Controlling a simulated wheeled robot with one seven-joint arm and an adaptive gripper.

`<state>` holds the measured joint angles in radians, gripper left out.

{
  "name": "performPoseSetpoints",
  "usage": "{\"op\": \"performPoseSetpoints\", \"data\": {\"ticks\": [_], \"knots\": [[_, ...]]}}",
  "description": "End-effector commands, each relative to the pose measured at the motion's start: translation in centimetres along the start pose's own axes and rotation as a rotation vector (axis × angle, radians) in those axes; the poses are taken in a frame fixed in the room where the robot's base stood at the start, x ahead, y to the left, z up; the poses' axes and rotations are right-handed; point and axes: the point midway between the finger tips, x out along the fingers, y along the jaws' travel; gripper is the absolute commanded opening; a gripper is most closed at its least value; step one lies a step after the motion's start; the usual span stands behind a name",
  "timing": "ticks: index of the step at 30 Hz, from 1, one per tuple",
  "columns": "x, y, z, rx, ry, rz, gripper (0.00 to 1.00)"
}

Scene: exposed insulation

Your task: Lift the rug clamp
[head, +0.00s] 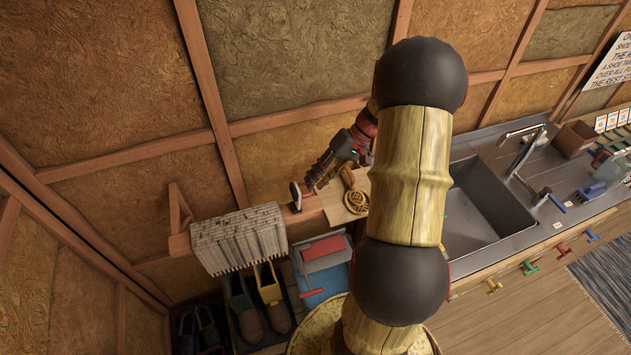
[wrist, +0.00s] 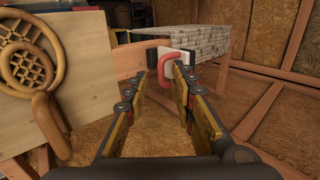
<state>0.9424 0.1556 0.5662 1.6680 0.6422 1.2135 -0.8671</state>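The rug clamp (wrist: 172,57) has a red curved handle on a pale plate with dark edges. It sits at the near end of the wooden rail that holds the folded rug. In the head view its dark-edged plate (head: 295,196) shows at the rail's end. My gripper (wrist: 165,72) is open, with its fingertips close to the red handle. The right fingertip overlaps part of the handle in the wrist view. I cannot tell whether it touches. In the head view my gripper (head: 312,183) reaches down-left towards the clamp, and my arm hides much of the middle.
The folded grey rug (head: 238,240) hangs left of the clamp. A wooden board (head: 340,204) with a woven loop stands close to my gripper. Shoes (head: 268,290) and a red-and-blue item (head: 322,262) lie below. A sink (head: 482,212) is at right. Insulated walls stand behind.

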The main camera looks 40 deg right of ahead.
Motion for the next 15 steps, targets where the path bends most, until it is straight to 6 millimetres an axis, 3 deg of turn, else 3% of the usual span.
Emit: {"op": "performPoseSetpoints", "data": {"ticks": [9,15], "knots": [[-6.8,0.1,-0.2,-0.001,0.009,0.005,0.26],[-9.7,0.1,-0.3,-0.002,0.009,0.004,0.26]]}}
